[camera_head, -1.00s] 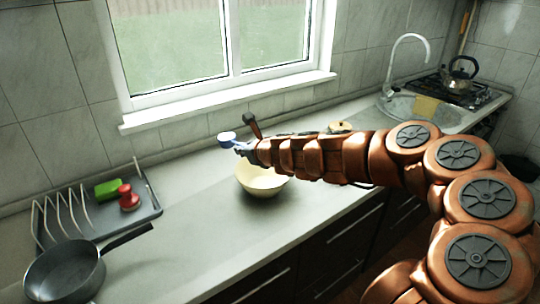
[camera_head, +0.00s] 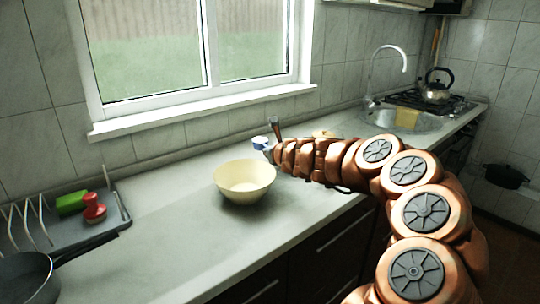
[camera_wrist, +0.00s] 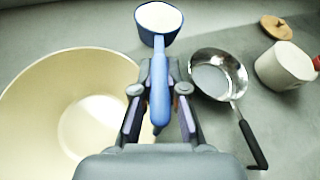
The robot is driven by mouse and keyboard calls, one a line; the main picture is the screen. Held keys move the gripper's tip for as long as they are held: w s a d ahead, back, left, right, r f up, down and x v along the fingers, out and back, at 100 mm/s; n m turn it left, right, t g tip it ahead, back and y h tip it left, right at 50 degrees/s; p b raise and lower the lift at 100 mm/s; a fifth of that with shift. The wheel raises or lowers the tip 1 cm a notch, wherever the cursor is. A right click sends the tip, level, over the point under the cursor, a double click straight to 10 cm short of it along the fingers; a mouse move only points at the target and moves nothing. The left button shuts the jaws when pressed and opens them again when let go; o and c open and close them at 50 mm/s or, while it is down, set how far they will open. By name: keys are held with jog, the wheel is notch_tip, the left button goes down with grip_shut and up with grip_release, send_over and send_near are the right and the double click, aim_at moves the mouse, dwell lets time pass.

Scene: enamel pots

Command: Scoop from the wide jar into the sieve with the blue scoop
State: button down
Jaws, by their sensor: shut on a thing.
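My gripper (camera_wrist: 158,100) is shut on the handle of the blue scoop (camera_wrist: 160,38). The scoop is held out ahead, and its cup shows white inside; I cannot tell if that is contents or lining. In the head view the scoop (camera_head: 259,142) is behind the cream bowl, at its right. A shiny metal pan-like vessel with a black handle, likely the sieve (camera_wrist: 217,72), is right of the scoop in the wrist view; its mesh cannot be made out. A white pot, likely the wide jar (camera_wrist: 284,66), stands farther right, its inside not clearly seen.
The wide cream bowl (camera_wrist: 60,85) is close on the gripper's left. A round wooden lid (camera_wrist: 276,28) lies behind the white pot. A dish rack (camera_head: 75,232) and dark frying pan (camera_head: 25,280) are at the left. The counter right of the bowl is partly hidden by my arm.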

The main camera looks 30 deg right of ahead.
jog(key=shift+s+r, duration=0.1)
jog(key=shift+r, duration=0.05)
jog(key=shift+d+f+m+y+p, duration=0.5)
jog(key=shift+d+m+p, duration=0.45)
jog(key=shift+p, duration=0.95)
jog(key=shift+s+d+f+m+y+p, duration=0.15)
jog(key=shift+d+f+m+p, duration=0.2)
jog(key=shift+p, duration=0.4)
jog(key=shift+d+f+m+y+p, duration=0.15)
jog(key=shift+d+p, duration=0.25)
jog(key=shift+p, duration=0.35)
jog(key=shift+d+f+m+t+y+p, duration=0.15)
jog(key=shift+d+f+m+y+p, duration=0.2)
jog(key=shift+f, duration=0.35)
jog(key=shift+d+f+m+t+y+p, duration=0.2)
jog(key=shift+d+f+p, duration=0.1)
jog(key=shift+d+f, duration=0.3)
jog(key=shift+p, duration=0.35)
jog(key=shift+s+d+r+m+y+p, duration=0.1)
jog(key=shift+d+m+y+p, duration=0.2)
jog(key=shift+p, duration=0.8)
jog(key=shift+s+d+r+m+y+p, duration=0.1)
jog(key=shift+d+m+p, duration=0.3)
jog(key=shift+p, duration=0.7)
jog(key=shift+d+r+m+y+p, duration=0.15)
jog(key=shift+d+m+y+p, duration=0.35)
jog(key=shift+p, duration=1.8)
jog(key=shift+r+m+t+y+p, duration=0.3)
jog(key=shift+m+p, duration=0.6)
jog(key=shift+p, duration=0.6)
